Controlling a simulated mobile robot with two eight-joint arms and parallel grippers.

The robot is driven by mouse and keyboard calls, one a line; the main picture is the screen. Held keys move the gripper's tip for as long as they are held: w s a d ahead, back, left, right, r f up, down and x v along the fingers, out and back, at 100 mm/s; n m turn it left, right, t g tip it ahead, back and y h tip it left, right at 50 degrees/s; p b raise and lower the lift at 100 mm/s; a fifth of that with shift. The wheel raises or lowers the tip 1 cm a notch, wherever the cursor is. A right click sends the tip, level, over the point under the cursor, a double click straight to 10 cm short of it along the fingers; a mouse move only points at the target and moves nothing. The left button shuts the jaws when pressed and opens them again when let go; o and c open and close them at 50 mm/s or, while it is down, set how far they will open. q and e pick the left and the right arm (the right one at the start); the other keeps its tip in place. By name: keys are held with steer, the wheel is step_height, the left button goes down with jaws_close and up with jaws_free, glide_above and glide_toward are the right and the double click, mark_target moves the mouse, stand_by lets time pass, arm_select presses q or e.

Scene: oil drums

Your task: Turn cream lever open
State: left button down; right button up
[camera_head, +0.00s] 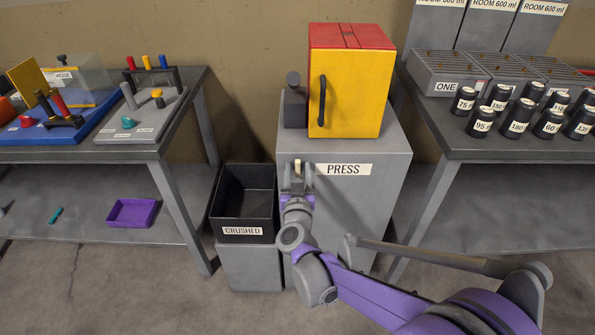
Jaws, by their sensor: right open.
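A small cream piece, which looks like the cream lever (298,167), shows at the front of the grey press cabinet (365,205), left of the PRESS label (343,169). My right gripper (297,176) is open at this cream piece, with its fingers to either side in the picture. I cannot tell whether they touch it. The gripper and wrist hide the area just below. On the cabinet stands a box with a yellow door (352,95), a black handle and a red top. The door looks shut. My left gripper is not in view.
A black CRUSHED bin (245,198) stands close left of the cabinet on a grey base. A left table (120,152) holds a board with coloured levers. A right table (470,146) holds several dark labelled drums and grey racks. A purple tray (133,213) lies on the lower left shelf.

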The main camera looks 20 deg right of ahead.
steer(key=shift+c, duration=0.2)
jaws_close()
